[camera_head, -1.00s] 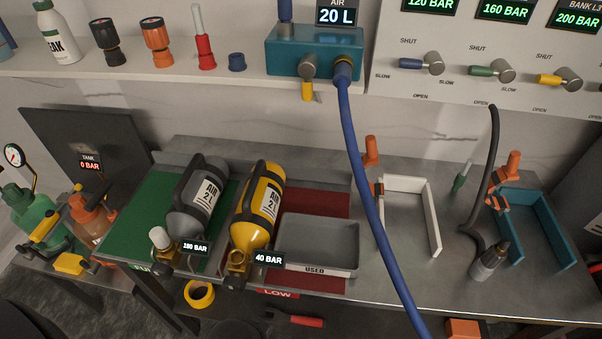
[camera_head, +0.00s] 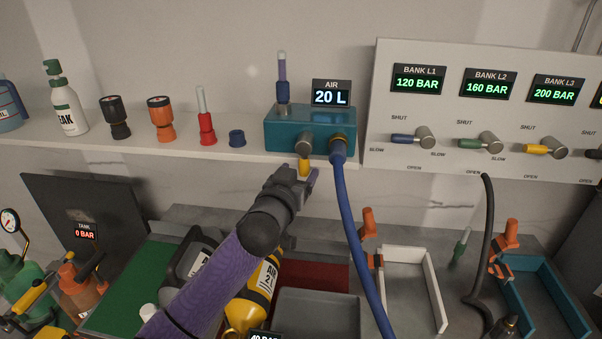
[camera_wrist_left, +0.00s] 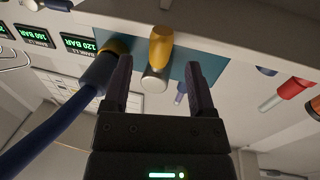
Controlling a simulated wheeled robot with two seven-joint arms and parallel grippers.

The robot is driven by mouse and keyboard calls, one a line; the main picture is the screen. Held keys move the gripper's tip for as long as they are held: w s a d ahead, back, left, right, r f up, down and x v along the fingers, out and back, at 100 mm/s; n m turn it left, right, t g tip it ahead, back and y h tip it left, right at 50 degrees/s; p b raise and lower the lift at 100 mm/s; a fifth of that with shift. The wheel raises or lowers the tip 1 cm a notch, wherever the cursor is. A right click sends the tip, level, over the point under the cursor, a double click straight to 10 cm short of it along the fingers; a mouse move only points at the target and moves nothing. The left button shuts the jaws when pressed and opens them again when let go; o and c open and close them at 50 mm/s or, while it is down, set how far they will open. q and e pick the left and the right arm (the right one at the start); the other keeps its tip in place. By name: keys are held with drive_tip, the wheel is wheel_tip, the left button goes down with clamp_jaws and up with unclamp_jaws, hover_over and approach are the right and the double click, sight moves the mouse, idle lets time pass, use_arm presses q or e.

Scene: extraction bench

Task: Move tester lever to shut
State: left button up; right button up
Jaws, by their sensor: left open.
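The tester is a teal box (camera_head: 284,132) on the wall shelf, with a display reading AIR 20 L (camera_head: 331,93). Its yellow lever (camera_head: 304,168) hangs down from a grey round knob (camera_head: 304,143) on the box front. My left gripper (camera_head: 308,178) is right at the lever, just below the box. In the left wrist view the yellow lever (camera_wrist_left: 161,45) lies ahead of and between the two open fingers (camera_wrist_left: 160,85). Contact is not visible. My right gripper is not in view.
A blue hose (camera_head: 352,215) runs down from the box, close to the right of my gripper. A bank panel (camera_head: 480,110) with several levers is at the right. Cylinders lie below my arm.

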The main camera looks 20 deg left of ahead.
use_arm(q)
drive_tip(key=shift+w, duration=0.95)
clamp_jaws()
